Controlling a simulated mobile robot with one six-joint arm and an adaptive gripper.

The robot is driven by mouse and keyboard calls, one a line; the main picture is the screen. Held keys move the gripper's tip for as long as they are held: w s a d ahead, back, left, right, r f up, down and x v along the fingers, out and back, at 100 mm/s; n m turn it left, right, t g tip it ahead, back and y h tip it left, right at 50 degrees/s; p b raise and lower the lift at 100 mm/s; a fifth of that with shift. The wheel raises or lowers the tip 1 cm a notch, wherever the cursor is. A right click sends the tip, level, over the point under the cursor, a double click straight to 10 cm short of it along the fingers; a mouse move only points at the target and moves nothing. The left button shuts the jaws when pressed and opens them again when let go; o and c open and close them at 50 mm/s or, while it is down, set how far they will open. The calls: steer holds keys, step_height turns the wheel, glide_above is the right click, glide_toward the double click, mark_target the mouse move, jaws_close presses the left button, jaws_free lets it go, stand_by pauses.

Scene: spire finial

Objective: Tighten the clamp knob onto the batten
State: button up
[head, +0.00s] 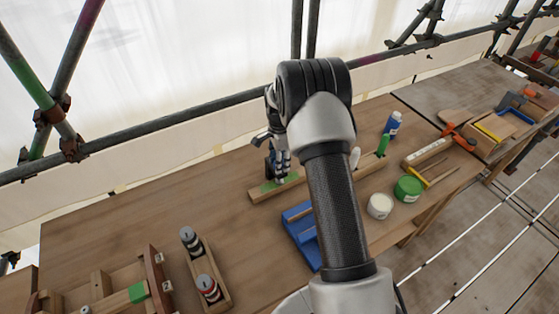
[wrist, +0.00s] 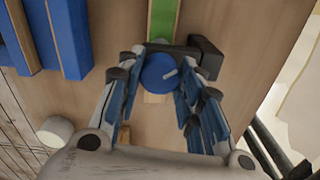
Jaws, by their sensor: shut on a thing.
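The clamp knob (wrist: 158,73) is a blue disc with a pale bar on it. My gripper (wrist: 160,84) is shut on it, with the blue-padded fingers on either side of the knob. The dark clamp body (wrist: 205,56) lies across the batten (wrist: 163,20), which has a green top and bare wood at its end. In the head view my gripper (head: 281,178) points down at the batten (head: 264,194) on the bench. My arm and fingers hide most of the clamp there, so I cannot tell how tightly it sits.
A blue holder (head: 302,240) stands right of the batten, partly behind my arm. A white pot (head: 380,206), a green tin (head: 408,188) and a blue bottle (head: 392,124) stand further right. A wooden rack (head: 216,274) with dark cylinders is at the front left.

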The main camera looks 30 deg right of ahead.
steer(key=shift+m, duration=1.2)
steer(key=shift+m, duration=0.3)
steer(key=o, duration=1.1)
steer(key=shift+c, duration=0.2)
step_height(320, 180, up, 12)
